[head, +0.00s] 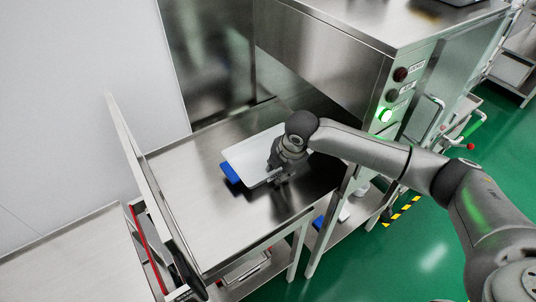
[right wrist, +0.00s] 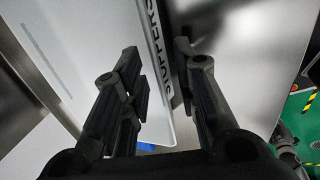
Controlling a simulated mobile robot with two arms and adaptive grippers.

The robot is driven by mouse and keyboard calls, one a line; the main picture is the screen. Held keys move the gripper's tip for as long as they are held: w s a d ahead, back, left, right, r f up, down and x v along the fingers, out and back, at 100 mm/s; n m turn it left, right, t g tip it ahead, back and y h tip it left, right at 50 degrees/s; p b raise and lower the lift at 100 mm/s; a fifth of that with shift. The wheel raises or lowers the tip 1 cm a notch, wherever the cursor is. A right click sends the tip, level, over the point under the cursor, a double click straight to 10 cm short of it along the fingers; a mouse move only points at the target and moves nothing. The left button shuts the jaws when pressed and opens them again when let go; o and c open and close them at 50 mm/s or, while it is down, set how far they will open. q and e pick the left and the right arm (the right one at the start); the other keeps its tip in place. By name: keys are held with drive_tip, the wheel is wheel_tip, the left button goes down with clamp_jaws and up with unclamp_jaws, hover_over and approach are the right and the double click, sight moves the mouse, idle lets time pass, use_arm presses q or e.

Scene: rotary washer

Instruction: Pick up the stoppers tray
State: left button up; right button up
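The stoppers tray (head: 252,154) is a shallow white tray with a blue end piece (head: 231,172), lying on the steel counter. In the right wrist view its wall (right wrist: 164,65) carries dark lettering that reads "STOPPERS". My right gripper (head: 277,180) is down at the tray's near right side. In the right wrist view my right gripper (right wrist: 158,60) has its fingers apart, one on each side of the lettered wall, with gaps showing. I see no firm grip on the wall. My left gripper is not in view.
The steel counter (head: 205,210) is bare left of the tray. A steel machine (head: 330,45) with a lit green button (head: 385,115) stands behind and right. A raised panel (head: 150,185) edges the counter's left side. A lower shelf (head: 345,222) holds small items.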

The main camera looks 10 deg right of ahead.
clamp_jaws()
drive_tip(key=shift+r, duration=0.1)
idle(0.4)
